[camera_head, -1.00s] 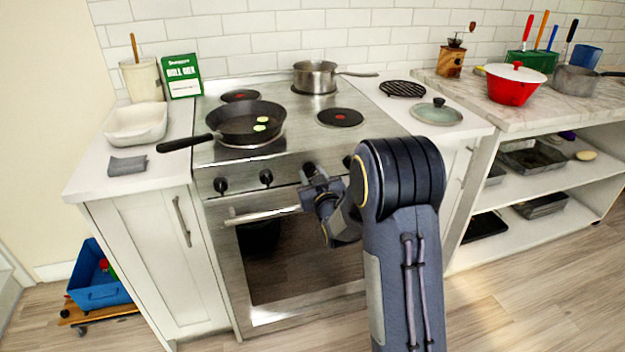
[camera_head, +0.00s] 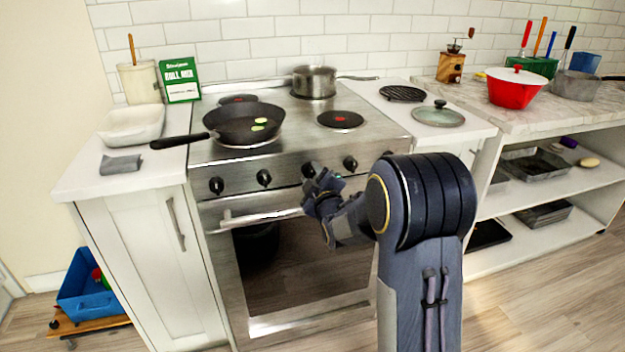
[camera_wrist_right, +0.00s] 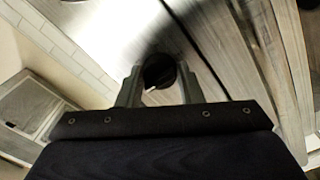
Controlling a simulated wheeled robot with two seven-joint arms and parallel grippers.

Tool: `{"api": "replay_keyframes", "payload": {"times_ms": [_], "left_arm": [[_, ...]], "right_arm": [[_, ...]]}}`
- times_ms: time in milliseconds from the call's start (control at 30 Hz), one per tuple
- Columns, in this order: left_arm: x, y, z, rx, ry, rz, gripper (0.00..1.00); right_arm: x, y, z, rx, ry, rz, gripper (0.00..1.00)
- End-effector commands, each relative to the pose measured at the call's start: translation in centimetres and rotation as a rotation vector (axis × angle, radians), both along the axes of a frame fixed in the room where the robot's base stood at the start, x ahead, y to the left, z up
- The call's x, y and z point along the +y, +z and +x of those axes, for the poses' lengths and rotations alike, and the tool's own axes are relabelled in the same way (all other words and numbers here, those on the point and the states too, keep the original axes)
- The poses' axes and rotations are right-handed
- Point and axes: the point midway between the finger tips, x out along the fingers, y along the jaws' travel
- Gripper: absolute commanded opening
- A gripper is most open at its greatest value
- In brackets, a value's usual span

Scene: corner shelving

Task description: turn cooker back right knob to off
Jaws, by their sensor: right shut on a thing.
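The cooker (camera_head: 205,215) is steel, with a row of black knobs on its front panel. The third knob from the left (camera_head: 308,170) is at my right gripper (camera_head: 312,175). In the right wrist view that black knob (camera_wrist_right: 160,70) sits between the two fingers, which are shut on it; a white mark shows on its lower left. The first knob (camera_head: 216,185), second knob (camera_head: 264,177) and rightmost knob (camera_head: 350,163) are free. Which knob belongs to the back right burner cannot be read. My left gripper is not in view.
A frying pan (camera_head: 240,125) sits on the front left burner, its handle out to the left. A saucepan (camera_head: 314,82) sits on the back right burner. The front right burner (camera_head: 340,119) is bare. The oven handle (camera_head: 250,219) runs just below the knobs.

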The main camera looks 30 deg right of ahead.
Motion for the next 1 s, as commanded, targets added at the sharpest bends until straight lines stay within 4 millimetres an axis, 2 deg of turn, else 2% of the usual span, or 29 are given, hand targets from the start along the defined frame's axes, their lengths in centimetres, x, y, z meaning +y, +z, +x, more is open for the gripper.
{"api": "replay_keyframes", "payload": {"times_ms": [300,733,767,900,1000], "left_arm": [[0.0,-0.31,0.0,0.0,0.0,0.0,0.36],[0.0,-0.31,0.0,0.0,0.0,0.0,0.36],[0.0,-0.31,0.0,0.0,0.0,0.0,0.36],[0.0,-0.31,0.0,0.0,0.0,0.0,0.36],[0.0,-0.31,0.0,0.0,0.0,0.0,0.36]], "right_arm": [[0.09,-0.05,0.01,0.022,0.002,-0.084,0.1],[0.09,-0.05,0.0,0.025,0.002,-0.094,0.11],[0.1,-0.05,0.0,0.025,0.002,-0.094,0.35],[0.08,-0.04,0.01,0.024,0.002,-0.093,0.53],[0.06,-0.03,0.0,0.023,0.002,-0.092,0.55]]}}
